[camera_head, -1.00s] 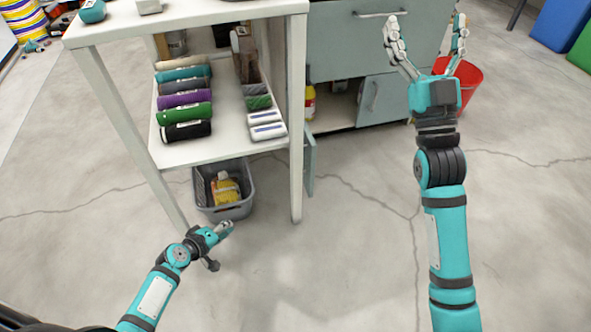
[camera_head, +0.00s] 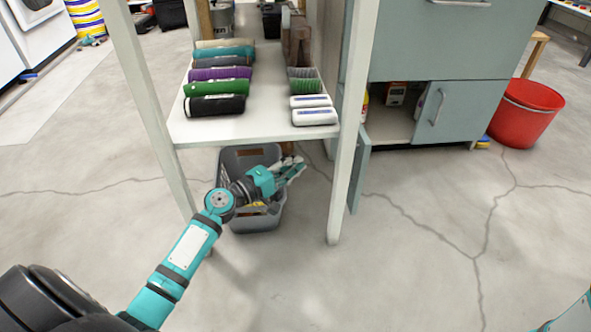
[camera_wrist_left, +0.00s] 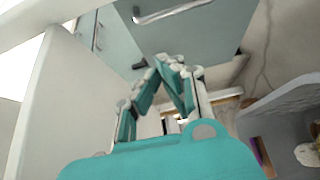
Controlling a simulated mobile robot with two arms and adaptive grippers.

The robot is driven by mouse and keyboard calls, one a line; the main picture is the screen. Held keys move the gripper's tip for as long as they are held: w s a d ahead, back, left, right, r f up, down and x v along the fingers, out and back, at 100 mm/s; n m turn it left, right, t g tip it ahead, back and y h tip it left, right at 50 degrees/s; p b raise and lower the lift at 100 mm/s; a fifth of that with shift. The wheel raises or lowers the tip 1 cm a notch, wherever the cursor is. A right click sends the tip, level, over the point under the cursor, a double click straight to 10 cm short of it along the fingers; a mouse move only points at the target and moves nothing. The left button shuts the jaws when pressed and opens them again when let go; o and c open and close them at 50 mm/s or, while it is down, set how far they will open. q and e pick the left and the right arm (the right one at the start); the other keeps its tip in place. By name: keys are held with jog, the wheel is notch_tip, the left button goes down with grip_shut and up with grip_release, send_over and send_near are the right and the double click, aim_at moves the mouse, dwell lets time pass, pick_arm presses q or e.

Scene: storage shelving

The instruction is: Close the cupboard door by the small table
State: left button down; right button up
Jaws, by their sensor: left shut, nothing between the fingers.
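The grey-green cupboard (camera_head: 435,45) stands behind and to the right of the small white table (camera_head: 352,120). Its left lower door (camera_head: 358,178) is swung open toward me and shows nearly edge-on, just right of the table's front right leg. Its right lower door (camera_head: 462,108) looks closed. My left gripper (camera_head: 298,167) is shut and empty, under the table's shelf and over the grey bin, left of that leg and apart from the open door. The left wrist view shows its fingertips (camera_wrist_left: 172,62) together, with the cupboard (camera_wrist_left: 205,40) beyond. My right gripper is out of view.
The grey bin (camera_head: 240,222) stands under the shelf and also shows in the wrist view (camera_wrist_left: 285,105). Rolls (camera_head: 215,106) and white packs (camera_head: 315,117) lie on the shelf. A red bucket (camera_head: 525,115) stands right of the cupboard. Floor in front is clear.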

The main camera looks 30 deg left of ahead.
pick_arm(q)
jog(key=w+d+b, duration=0.1)
jog(key=w+d, duration=0.5)
jog(key=w, duration=0.1)
jog(key=shift+w+b, duration=0.25)
jog(key=shift+b, duration=0.15)
jog(key=shift+f, duration=0.1)
